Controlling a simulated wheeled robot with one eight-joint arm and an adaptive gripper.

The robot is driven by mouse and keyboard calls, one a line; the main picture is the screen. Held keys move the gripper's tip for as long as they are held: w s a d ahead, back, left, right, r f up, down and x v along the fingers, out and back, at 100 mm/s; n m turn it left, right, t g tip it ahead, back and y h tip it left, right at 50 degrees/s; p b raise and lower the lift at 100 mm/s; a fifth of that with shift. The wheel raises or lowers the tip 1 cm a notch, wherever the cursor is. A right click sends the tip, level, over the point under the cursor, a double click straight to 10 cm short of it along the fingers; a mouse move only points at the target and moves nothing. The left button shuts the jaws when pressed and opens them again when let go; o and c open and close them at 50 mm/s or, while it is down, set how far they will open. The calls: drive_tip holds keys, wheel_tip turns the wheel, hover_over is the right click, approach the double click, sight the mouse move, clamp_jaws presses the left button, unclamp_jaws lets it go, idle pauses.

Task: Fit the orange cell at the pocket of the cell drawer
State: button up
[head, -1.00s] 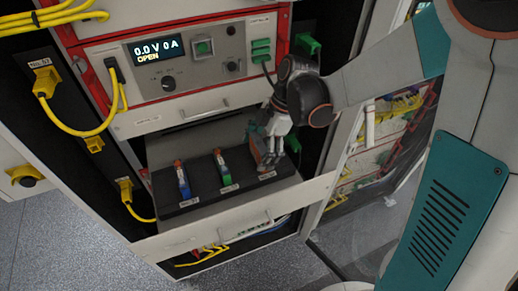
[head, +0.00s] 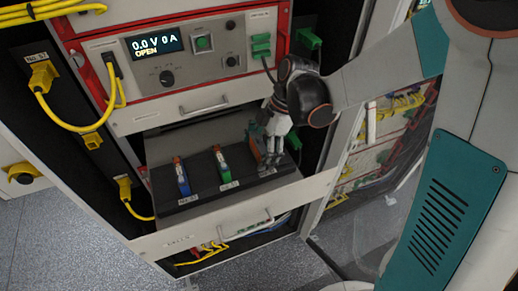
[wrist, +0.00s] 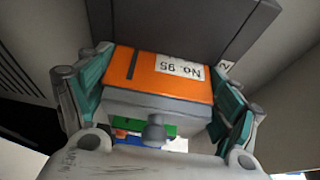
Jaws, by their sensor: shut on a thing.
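The orange cell (wrist: 165,80), with a white "No. 95" label, is between the teal-padded fingers of my gripper (wrist: 160,95) in the wrist view. My gripper is shut on it. In the head view my gripper (head: 272,155) points down at the right end of the black holder in the open cell drawer (head: 215,234). The cell is mostly hidden there by the fingers. The pocket under it is hidden, so I cannot tell how deep the cell sits.
A blue cell (head: 182,178) and a green cell (head: 222,165) stand in the holder to the left. The cycler panel (head: 210,65), reading 0.0 V 0 A and OPEN, is above the drawer. Yellow cables (head: 90,128) hang at left. A rack upright is close at right.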

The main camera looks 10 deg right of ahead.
drive_tip(key=o, duration=1.4)
drive_tip(key=v, duration=1.2)
drive_tip(key=shift+s, duration=0.1)
